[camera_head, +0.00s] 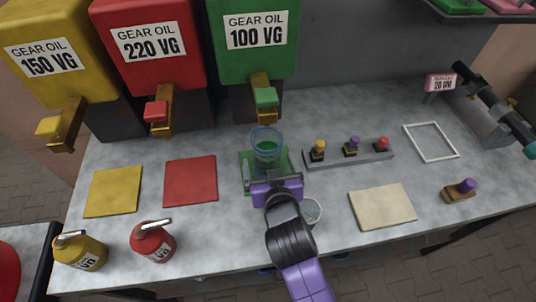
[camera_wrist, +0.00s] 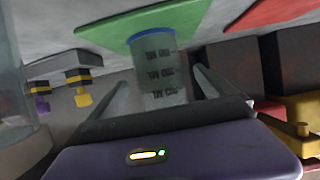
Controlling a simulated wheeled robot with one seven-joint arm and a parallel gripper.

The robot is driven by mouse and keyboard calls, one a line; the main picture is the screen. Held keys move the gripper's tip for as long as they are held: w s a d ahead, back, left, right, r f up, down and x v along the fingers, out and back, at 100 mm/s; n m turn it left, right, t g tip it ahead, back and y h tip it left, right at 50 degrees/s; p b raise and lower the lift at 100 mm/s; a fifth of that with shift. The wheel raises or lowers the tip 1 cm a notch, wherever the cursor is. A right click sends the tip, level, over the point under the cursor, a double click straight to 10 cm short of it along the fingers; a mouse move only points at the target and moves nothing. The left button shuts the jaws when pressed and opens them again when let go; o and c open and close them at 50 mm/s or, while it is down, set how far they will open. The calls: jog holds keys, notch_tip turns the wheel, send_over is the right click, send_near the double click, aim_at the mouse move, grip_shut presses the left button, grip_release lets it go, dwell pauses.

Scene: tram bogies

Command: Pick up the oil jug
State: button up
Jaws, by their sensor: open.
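The oil jug (camera_head: 267,146) is a clear cup with a blue rim and green showing inside. It stands on a green mat (camera_head: 245,158) below the green dispenser's tap. In the wrist view the jug (camera_wrist: 158,65) shows dark markings and lies between my two fingers. My gripper (camera_head: 270,172) is open, at the jug's near side, with one finger to each side of it. I cannot tell whether the fingers touch it. My purple gripper body hides the near part of the mat.
Yellow (camera_head: 54,50), red (camera_head: 152,50) and green (camera_head: 250,40) gear oil dispensers line the back. A clear round vessel (camera_head: 312,211) stands close right of my wrist. Yellow (camera_head: 80,252) and red (camera_head: 153,243) oil cans stand front left. A knob rack (camera_head: 348,155) is to the right.

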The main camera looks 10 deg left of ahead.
aim_at(265, 148)
jog(key=shift+x, duration=1.9)
jog(key=c, duration=1.6)
jog(key=shift+r, duration=0.2)
